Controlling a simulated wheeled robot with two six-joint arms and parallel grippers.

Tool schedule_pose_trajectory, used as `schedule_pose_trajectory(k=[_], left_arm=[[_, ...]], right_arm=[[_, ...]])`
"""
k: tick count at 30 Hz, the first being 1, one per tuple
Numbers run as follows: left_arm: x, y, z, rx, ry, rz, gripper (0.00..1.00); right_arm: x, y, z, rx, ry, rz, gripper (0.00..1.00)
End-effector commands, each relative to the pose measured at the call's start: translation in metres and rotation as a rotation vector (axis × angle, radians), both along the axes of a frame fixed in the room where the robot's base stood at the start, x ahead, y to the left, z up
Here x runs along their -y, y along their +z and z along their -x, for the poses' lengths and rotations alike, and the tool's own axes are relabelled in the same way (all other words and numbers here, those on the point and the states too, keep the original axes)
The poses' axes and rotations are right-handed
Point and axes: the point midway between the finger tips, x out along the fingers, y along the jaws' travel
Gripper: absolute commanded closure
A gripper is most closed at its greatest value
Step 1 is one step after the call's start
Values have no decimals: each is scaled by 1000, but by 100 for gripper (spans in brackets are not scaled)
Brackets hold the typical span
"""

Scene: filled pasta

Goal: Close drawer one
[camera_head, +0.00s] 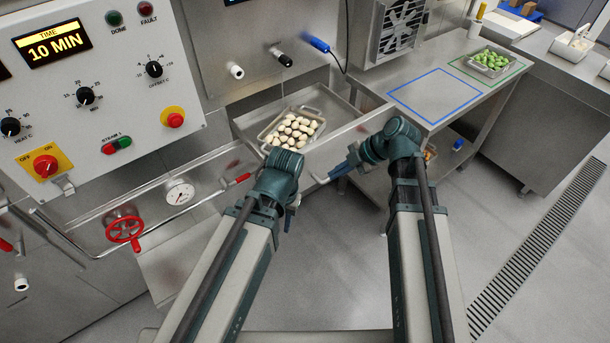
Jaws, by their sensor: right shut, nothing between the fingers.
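A steel drawer (350,132) stands pulled out from the machine, its front panel facing me. A metal tray (268,136) with several pale filled pasta pieces (294,127) lies inside it. My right gripper (336,172) is shut and empty, close to the outer face of the drawer front near its handle (318,179). I cannot tell whether it touches. My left gripper (290,214) is mostly hidden behind its own wrist, to the left of the right one and below the drawer front. Its fingers cannot be made out.
The control panel (100,70) with knobs is at left, above a red valve wheel (124,229) and a gauge (179,193). A steel table (435,95) with blue and green outlines holds a tray of green pieces (490,60). The floor at right is clear.

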Motion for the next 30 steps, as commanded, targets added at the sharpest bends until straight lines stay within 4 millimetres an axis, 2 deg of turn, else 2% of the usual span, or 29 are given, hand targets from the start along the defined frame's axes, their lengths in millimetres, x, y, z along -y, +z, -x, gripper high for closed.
schedule_pose_trajectory(k=[7,24,26,30], left_arm=[[0,-13,0,0,0,0,65],[0,-89,0,0,0,0,65],[0,-80,0,0,0,0,65],[0,-80,0,0,0,0,65]], right_arm=[[-7,-14,-2,0,2,1,100],[-61,-89,-17,-1,2,3,100],[-66,-80,-29,-1,3,2,100],[-76,-80,-41,-2,1,2,100]])
